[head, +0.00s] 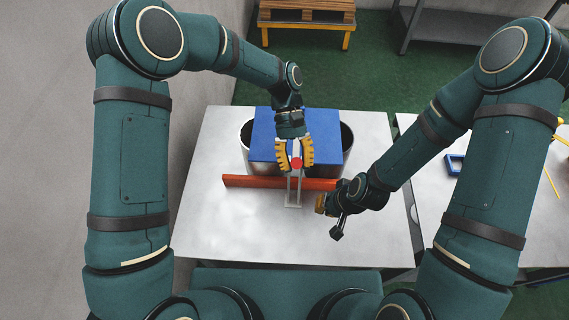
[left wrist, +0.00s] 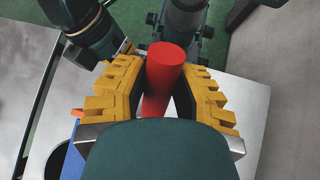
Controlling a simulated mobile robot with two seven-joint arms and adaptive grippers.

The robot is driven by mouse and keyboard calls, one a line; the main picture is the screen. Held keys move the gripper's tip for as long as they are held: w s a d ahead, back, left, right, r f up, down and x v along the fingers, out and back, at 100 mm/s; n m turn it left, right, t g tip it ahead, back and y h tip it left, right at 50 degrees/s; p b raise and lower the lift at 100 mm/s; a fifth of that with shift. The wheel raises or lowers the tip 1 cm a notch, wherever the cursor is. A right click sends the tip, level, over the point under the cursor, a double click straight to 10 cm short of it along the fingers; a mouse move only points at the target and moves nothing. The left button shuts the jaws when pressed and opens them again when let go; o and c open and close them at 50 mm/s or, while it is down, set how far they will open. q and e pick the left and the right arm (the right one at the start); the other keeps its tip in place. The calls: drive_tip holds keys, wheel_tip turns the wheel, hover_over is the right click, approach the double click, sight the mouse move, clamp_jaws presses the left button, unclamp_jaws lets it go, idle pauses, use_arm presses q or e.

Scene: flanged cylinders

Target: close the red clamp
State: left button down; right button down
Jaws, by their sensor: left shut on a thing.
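The red clamp shows a round red handle (head: 297,163) above a grey metal bracket (head: 293,200) at the middle of the table. In the left wrist view the handle is a thick red cylinder (left wrist: 160,95) between the yellow fingers. My left gripper (head: 295,161) points down and is shut on this handle, one finger on each side. My right gripper (head: 321,205) is low at the right, close to the end of an orange-red bar (head: 250,181). Its fingers are largely hidden by its wrist, so their opening is unclear.
A blue panel (head: 268,130) stands behind the clamp, with metal cylinders (head: 346,158) at its sides. The white table (head: 225,225) is clear at the front left. A second table at the right carries a blue tray (head: 454,164). A wooden pallet (head: 305,14) lies beyond.

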use_arm(q)
drive_tip(key=shift+w+r+g, duration=0.35)
drive_tip(key=shift+w+g, duration=0.35)
drive_tip(key=shift+g, duration=0.1)
drive_tip(key=shift+w+r+g, duration=0.2)
drive_tip(key=shift+w+g, duration=0.3)
drive_tip(key=shift+g, duration=0.05)
drive_tip(key=shift+w+r+g, duration=0.2)
drive_tip(key=shift+w+g, duration=0.3)
drive_tip(key=shift+g, duration=0.05)
drive_tip(key=shift+w+r+n, duration=0.1)
drive_tip(key=shift+n, duration=0.2)
drive_tip(key=c, duration=0.8)
unclamp_jaws()
drive_tip(key=shift+w, duration=0.1)
drive_tip(key=shift+o, duration=0.4)
drive_tip(key=shift+d, duration=0.1)
wheel_tip(320, 180, up, 10)
